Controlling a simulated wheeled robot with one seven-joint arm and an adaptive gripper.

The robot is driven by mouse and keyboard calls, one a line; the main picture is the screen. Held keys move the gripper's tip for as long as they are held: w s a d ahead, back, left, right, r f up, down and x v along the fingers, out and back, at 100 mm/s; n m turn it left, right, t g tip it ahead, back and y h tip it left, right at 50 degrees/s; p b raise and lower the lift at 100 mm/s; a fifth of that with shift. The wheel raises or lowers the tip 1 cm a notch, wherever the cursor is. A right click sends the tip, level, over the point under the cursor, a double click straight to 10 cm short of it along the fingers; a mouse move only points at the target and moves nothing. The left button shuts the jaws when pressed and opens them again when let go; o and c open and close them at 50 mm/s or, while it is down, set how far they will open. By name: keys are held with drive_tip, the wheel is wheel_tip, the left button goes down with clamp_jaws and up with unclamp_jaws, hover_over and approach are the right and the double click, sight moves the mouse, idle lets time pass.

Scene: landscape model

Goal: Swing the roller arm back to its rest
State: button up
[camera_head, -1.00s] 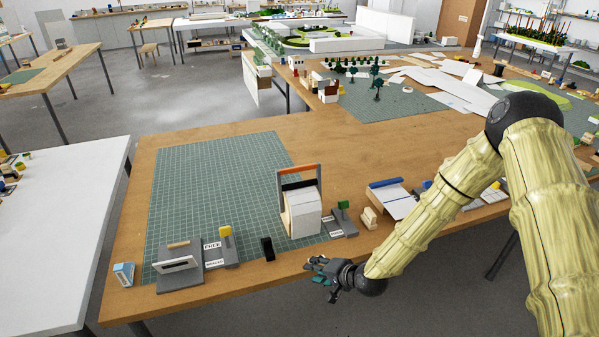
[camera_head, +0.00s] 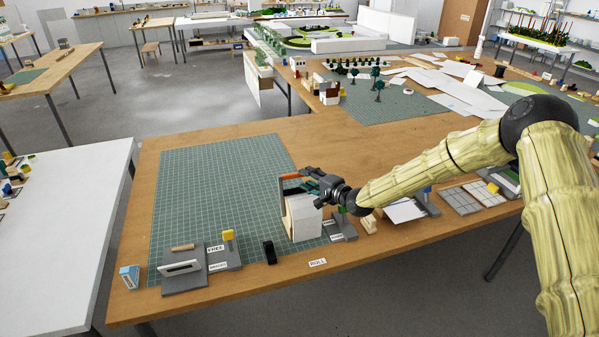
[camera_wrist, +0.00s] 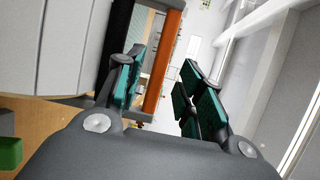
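The roller stand is a white block (camera_head: 303,218) with a grey frame and an orange bar (camera_head: 290,176) across its top, at the right edge of the green cutting mat (camera_head: 215,185). I take this bar as part of the roller arm. My gripper (camera_head: 312,184) is at the right end of the bar and hides part of it. In the wrist view my gripper (camera_wrist: 163,95) is open, its teal-padded fingers apart. The orange bar (camera_wrist: 163,60) shows in the gap, close to the left finger; contact cannot be told. The white block (camera_wrist: 50,45) fills the upper left.
A green knob (camera_head: 343,209) on a grey base is close right of the stand. A black piece (camera_head: 269,252), a yellow knob (camera_head: 228,235), a grey holder (camera_head: 184,273) and a blue-white box (camera_head: 130,276) line the front. A ROLL label (camera_head: 318,262) lies at the table edge.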

drive_tip(key=shift+p+x, duration=0.8)
drive_tip(key=shift+x, duration=1.7)
clamp_jaws()
